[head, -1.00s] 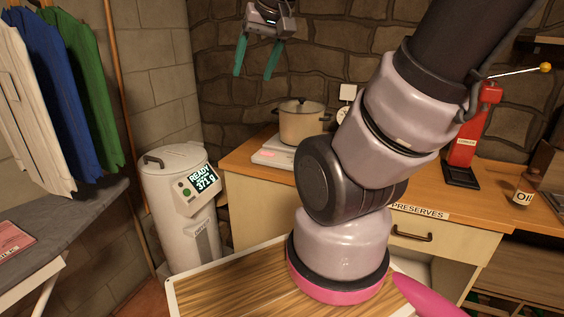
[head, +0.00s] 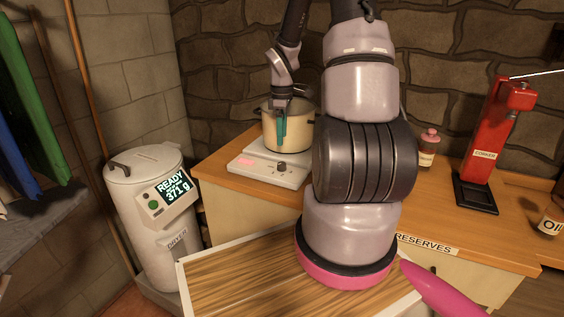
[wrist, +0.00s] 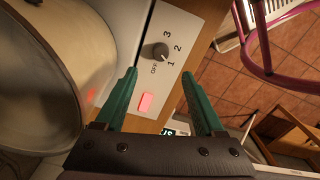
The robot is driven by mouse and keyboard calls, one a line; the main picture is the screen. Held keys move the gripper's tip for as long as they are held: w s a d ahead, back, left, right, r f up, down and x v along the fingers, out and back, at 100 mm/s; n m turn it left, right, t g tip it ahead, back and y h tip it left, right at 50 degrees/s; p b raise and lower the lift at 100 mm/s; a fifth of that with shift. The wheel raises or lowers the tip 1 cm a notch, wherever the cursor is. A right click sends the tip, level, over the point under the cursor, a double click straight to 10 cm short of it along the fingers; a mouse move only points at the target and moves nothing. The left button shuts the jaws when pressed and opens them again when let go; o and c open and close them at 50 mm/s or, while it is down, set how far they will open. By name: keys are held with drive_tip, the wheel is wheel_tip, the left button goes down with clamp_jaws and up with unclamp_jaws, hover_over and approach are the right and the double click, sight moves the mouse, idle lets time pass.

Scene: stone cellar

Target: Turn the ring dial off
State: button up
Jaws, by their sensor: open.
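The ring dial (wrist: 162,51) is a small dark round knob on the front panel of a white hot plate (head: 250,178). It also shows in the head view (head: 281,166). OFF, 1, 2 and 3 are printed around it; I cannot tell surely which mark it points at. A red light (wrist: 145,103) glows on the panel. My gripper (wrist: 160,74) has its teal fingers spread and empty. The dial shows between and beyond the fingertips in the wrist view, apart from them. In the head view the fingers hang in front of the pot, above the dial.
A pink-capped bottle (head: 428,148) and a red corker (head: 492,140) stand farther right on the wooden counter (head: 225,160).

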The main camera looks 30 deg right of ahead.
sight(282, 163)
wheel_tip(282, 163, down, 11)
drive_tip(key=shift+r, duration=0.2)
idle(0.3)
clamp_jaws()
